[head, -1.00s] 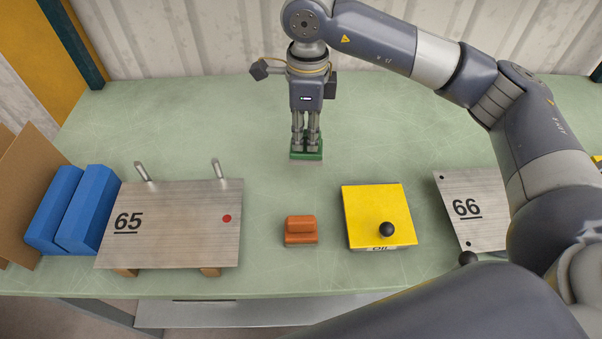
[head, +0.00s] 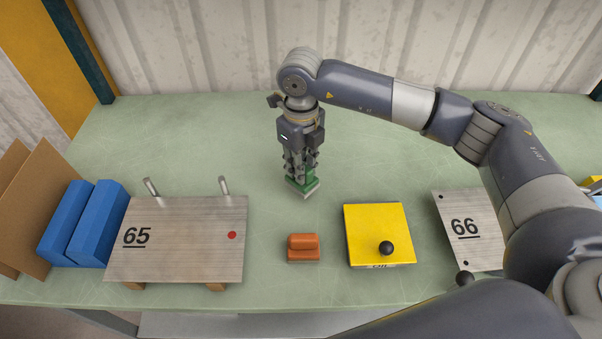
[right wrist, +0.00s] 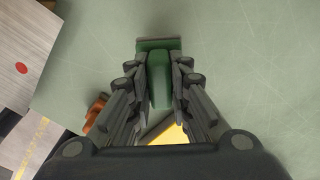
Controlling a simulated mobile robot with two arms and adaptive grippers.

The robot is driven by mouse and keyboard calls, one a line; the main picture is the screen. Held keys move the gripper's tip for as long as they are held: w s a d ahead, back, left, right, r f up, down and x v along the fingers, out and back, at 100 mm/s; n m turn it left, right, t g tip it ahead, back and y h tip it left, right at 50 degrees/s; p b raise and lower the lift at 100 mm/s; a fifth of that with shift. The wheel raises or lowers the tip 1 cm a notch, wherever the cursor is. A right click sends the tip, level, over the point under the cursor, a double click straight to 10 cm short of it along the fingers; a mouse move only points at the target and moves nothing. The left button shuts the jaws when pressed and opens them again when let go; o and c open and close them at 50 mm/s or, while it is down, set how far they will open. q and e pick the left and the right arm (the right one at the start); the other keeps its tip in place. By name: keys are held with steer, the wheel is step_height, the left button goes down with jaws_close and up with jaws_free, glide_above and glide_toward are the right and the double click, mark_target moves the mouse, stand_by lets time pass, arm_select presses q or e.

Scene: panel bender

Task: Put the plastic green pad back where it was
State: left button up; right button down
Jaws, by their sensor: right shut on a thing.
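The green pad (head: 303,187) has a raised grip and a pale underside edge. My right gripper (head: 301,175) is shut on that grip, fingers pointing down, behind the orange pad on the bench. In the right wrist view the green pad (right wrist: 159,75) sits between the two fingers of my right gripper (right wrist: 160,85), its flat base showing beyond them. The pad looks turned at an angle in the head view. Whether it touches the bench I cannot tell. My left gripper is not in view.
An orange pad (head: 303,248) stands between metal plate 65 (head: 185,250) and a yellow block (head: 375,225) with a black knob. Metal plate 66 (head: 480,245) lies right. Blue blocks (head: 100,215) stand left. The green bench (head: 180,135) is clear behind the plates.

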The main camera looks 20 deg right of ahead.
step_height(320, 180, down, 3)
steer(key=shift+a+f+p, duration=0.1)
steer(key=shift+p, duration=0.45)
steer(key=shift+f, duration=0.35)
steer(key=c, duration=1.9)
jaws_free()
steer(key=o, duration=0.4)
